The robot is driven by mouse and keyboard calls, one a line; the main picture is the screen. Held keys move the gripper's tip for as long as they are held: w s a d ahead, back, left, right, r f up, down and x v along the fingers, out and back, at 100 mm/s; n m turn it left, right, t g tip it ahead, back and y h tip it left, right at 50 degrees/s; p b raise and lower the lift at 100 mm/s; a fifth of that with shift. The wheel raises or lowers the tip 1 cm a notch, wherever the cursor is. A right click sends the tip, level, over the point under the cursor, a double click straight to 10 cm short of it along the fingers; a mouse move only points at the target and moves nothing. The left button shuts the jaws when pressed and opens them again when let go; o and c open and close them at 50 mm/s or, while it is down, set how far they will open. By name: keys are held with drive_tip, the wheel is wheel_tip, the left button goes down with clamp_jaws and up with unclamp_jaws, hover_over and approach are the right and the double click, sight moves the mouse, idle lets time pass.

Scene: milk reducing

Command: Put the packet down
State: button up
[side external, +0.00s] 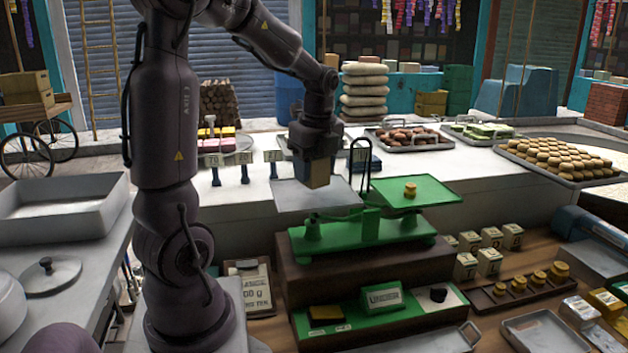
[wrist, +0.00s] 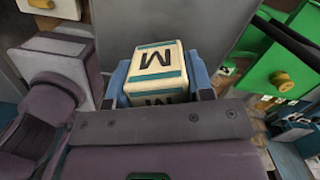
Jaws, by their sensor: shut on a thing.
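My gripper (side external: 317,160) is shut on a packet (side external: 317,175), a cream block with teal bands and a black letter M. The packet shows its marked face between the fingers in the wrist view (wrist: 158,75). In the side view it hangs over a flat grey plate (side external: 290,197), seemingly with a gap beneath it. The packet's underside is hidden in the wrist view.
Several small white packets (side external: 489,262) stand right of the scale. A wooden rack of brass weights (side external: 519,287) is in front of them. A thin dark upright loop (side external: 366,165) rises close to my gripper's right. Trays of goods (side external: 409,138) lie behind.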

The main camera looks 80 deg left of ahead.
drive_tip(key=s+d+r, duration=1)
drive_tip(key=m, duration=0.4)
approach(402, 343)
drive_tip(key=shift+s+d+f+t, duration=0.15)
drive_tip(key=shift+s+d+f, duration=0.3)
drive_tip(key=shift+s, duration=0.15)
drive_tip(key=shift+s+d+f+t, duration=0.15)
drive_tip(key=shift+s+d+f, duration=0.3)
drive_tip(key=shift+s, duration=0.1)
drive_tip(key=shift+f, duration=2.2)
drive_tip(key=shift+f, duration=0.1)
